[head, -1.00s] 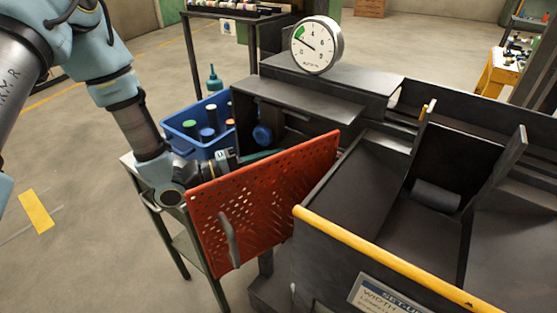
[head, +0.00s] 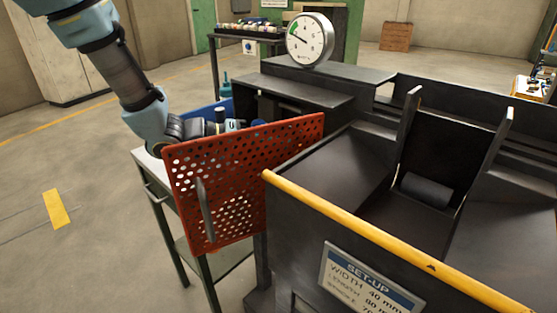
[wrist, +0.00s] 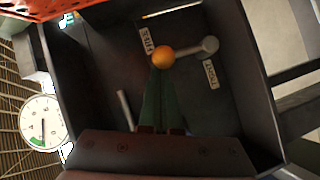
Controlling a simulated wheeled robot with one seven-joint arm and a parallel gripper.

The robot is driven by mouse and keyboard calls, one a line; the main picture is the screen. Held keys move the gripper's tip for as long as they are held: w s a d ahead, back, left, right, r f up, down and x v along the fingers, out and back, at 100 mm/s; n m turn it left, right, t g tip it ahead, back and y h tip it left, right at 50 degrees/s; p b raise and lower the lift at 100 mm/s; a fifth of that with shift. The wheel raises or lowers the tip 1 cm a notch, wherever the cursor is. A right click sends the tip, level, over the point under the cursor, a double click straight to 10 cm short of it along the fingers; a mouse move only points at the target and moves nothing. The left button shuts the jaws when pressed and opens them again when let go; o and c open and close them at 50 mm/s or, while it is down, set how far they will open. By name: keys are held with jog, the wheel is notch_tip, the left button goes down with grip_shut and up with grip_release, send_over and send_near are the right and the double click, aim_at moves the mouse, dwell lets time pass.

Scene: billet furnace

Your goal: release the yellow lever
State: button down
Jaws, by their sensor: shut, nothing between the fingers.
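The lever with a yellow-orange ball knob (wrist: 162,57) shows in the wrist view, inside a dark box-like recess. Its grey arm runs right from the ball to a rounded pivot (wrist: 210,44). Small white labels (wrist: 146,41) sit close to it, one on either side. My gripper (wrist: 160,75) has its green fingers together and empty, with the tips at the ball's lower edge in the picture. I cannot tell whether they touch it. In the head view the fingers and the lever are hidden behind the red perforated panel (head: 236,150).
The panel stands open, with a grey handle, in front of my wrist. A dark machine with a yellow rail (head: 345,213) fills the right. A round gauge (head: 310,39) stands on top. A blue bin (head: 208,114) sits on the cart behind my arm. Floor at the left is clear.

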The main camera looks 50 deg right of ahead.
jog(key=s+b, duration=0.1)
jog(key=b, duration=0.1)
jog(key=s+m+t+b, duration=0.1)
jog(key=b, duration=0.1)
jog(key=shift+r+m+t+y+b, duration=0.2)
jog(key=shift+m+t+y+b, duration=0.1)
jog(key=shift+b, duration=0.05)
jog(key=shift+s, duration=0.1)
jog(key=shift+r, duration=0.1)
